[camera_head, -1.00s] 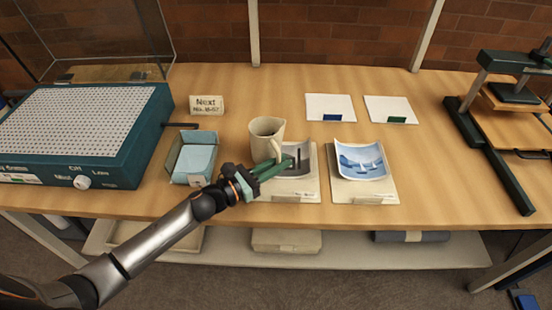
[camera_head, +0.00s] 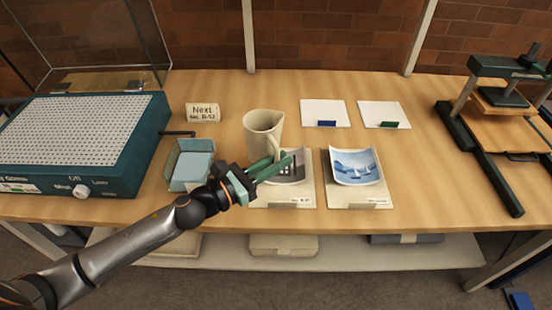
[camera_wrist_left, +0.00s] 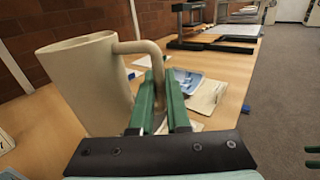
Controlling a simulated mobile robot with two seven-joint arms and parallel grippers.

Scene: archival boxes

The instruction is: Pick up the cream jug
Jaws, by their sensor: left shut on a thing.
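The cream jug (camera_head: 263,133) stands upright in the head view, at the middle of the table behind my left gripper. In the left wrist view the jug (camera_wrist_left: 88,85) fills the left side, its handle (camera_wrist_left: 146,50) reaching toward the green fingers. My left gripper (camera_head: 275,164) is shut on the jug's handle, with a finger on each side of it in the left wrist view (camera_wrist_left: 161,95). In the head view the fingers hide the lower part of the handle. I cannot tell whether the jug's base touches the table. My right gripper is not in view.
Two curled photographs on cream boards, one dark (camera_head: 294,168) and one blue (camera_head: 357,166), lie right of the jug. A blue-lined tray (camera_head: 189,166) is at left. Two white cards (camera_head: 325,113) lie behind. A teal perforated unit (camera_head: 75,140) and a press (camera_head: 490,130) flank the table.

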